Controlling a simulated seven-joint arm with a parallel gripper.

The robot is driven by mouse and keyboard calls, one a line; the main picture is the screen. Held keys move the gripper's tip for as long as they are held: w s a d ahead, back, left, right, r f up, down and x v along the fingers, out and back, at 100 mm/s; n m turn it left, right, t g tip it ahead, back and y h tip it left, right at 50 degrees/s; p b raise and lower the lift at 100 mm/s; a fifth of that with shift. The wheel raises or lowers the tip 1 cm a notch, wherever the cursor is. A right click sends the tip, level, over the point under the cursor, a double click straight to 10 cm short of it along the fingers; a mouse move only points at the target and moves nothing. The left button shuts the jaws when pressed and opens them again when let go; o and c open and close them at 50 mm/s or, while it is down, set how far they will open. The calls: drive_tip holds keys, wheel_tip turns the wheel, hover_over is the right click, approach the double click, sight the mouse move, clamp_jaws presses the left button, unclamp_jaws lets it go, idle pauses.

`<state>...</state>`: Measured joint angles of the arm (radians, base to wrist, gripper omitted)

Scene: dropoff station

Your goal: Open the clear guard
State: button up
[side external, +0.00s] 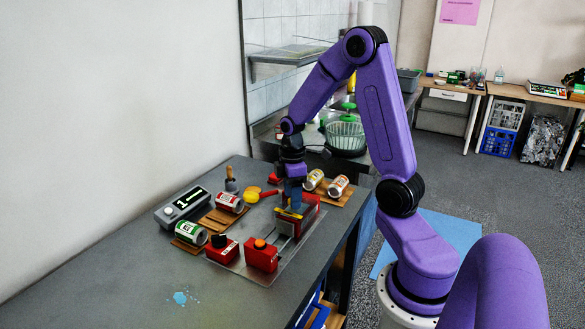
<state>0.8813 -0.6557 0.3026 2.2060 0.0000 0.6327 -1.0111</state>
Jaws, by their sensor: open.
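My gripper (293,196) points down at the far side of the metal plate (236,264) on the dark table. It is open, close above or beside a red block with a yellow edge (297,219); I cannot tell if it touches. Two thin rails (284,237) run from that block toward a red box with an orange button (262,255). A red box with a black knob (222,250) stands to its left. I cannot make out the clear guard; it is see-through or too small to tell at this size.
A grey console with a display (183,206) stands at the left. A red-and-white can (229,202) and a green-and-white can (190,233) lie on wooden stands. Two more cans (338,185) lie behind, right of my gripper. The table's near left (110,290) is mostly clear.

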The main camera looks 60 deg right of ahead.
wheel_tip(320, 180, up, 17)
idle(0.4)
drive_tip(key=shift+f, duration=0.15)
drive_tip(key=s+a+f+n, duration=0.1)
drive_tip(key=s+a+f, duration=0.2)
drive_tip(key=s+a, duration=0.5)
drive_tip(key=s+a+f+n, duration=0.2)
drive_tip(key=s+a+f, duration=0.15)
drive_tip(key=a, duration=0.85)
drive_tip(key=s+a+f, duration=0.2)
drive_tip(key=s, duration=0.7)
drive_tip(key=shift+n, duration=0.3)
drive_tip(key=shift+a, duration=0.1)
idle(0.4)
